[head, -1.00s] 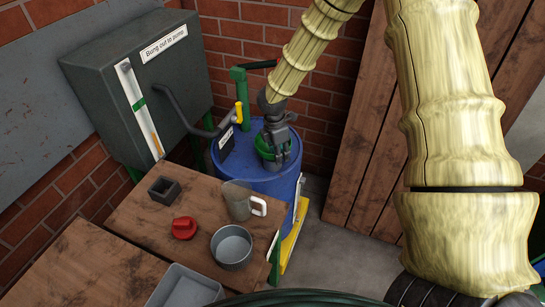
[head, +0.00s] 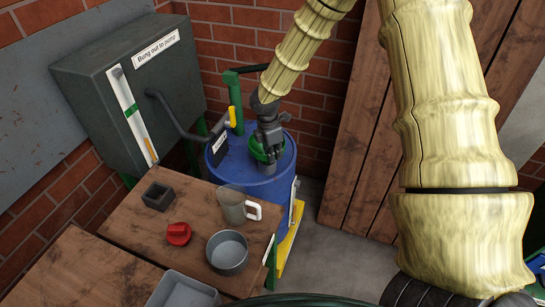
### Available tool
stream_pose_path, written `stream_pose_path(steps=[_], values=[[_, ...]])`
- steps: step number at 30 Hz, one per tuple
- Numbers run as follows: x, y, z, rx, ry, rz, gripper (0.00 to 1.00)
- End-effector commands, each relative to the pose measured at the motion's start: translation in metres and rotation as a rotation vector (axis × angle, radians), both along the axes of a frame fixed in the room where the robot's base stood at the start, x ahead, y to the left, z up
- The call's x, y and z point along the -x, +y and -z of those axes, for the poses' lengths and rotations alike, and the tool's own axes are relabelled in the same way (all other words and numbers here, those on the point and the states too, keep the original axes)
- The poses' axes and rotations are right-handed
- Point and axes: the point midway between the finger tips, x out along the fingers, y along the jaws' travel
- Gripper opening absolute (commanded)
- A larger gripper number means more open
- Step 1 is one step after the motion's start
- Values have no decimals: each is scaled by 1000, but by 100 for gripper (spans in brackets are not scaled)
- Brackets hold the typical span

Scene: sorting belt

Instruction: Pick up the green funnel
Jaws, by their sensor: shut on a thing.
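The green funnel (head: 258,150) is at the top of the blue drum (head: 243,174), towards its right side. My gripper (head: 268,158) reaches down from above and is shut on the funnel, with its fingers at the funnel's rim. The gripper covers much of the funnel. I cannot tell whether the funnel's lower end is still in the drum or clear of it.
A wooden table (head: 130,220) in front holds a clear jug (head: 233,206), a red bung (head: 178,234), a grey pot (head: 228,252) and a small dark square box (head: 161,195). A grey cabinet (head: 110,95) with a pipe stands left. A green pump handle (head: 232,85) rises behind the drum.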

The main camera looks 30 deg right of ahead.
Motion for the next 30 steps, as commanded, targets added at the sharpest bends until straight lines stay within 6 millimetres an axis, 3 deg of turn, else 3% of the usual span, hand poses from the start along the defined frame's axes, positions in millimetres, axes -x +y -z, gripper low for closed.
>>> stream_pose_path(steps=[15,21,30], values=[[-1,0,-73,0,-2,0,0],[0,0,-87,-1,0,0,0],[0,0,-89,0,1,0,0]])
